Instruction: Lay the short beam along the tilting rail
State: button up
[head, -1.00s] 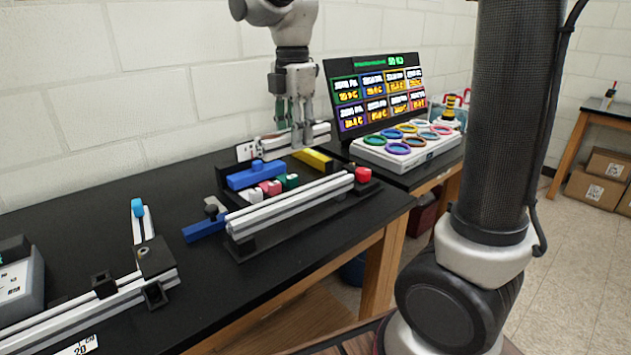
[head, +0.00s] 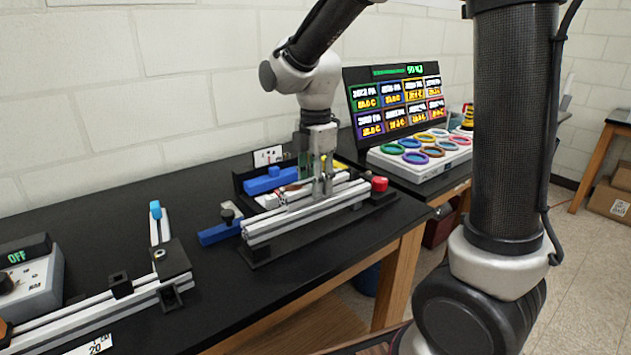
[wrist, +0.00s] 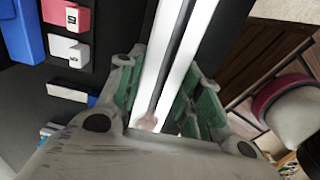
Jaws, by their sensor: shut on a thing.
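My gripper (head: 322,197) is shut on the short beam (head: 285,205), a pale bar with a dark groove. In the wrist view the green-padded fingers (wrist: 165,95) stand on either side of the beam (wrist: 178,45), which runs lengthwise away from the camera. In the head view the beam lies just behind and nearly parallel to a long pale rail (head: 300,222) on a black base, with a red knob (head: 379,184) at its right end. I cannot tell whether beam and rail touch. The fingers hide part of the beam.
A black tray behind holds a blue block (head: 268,181); pink (wrist: 68,16) and white (wrist: 68,50) pieces show in the wrist view. A blue bar (head: 219,234) sticks out left. A second rail (head: 110,306) lies front left. A control panel (head: 425,147) stands right. Bare bench lies between.

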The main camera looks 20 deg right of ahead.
jog(key=shift+f, duration=0.2)
jog(key=shift+f, duration=0.3)
jog(key=o, duration=1.2)
notch_tip(320, 180, up, 13)
jog(key=s+d+f+m+t, duration=0.3)
jog(key=s+d+m+t, duration=0.1)
jog(key=s+d+m, duration=1.1)
jog(key=s+m, duration=0.4)
jog(key=m, duration=0.2)
jog(key=shift+f+m, duration=0.2)
jog(key=shift+m, duration=0.1)
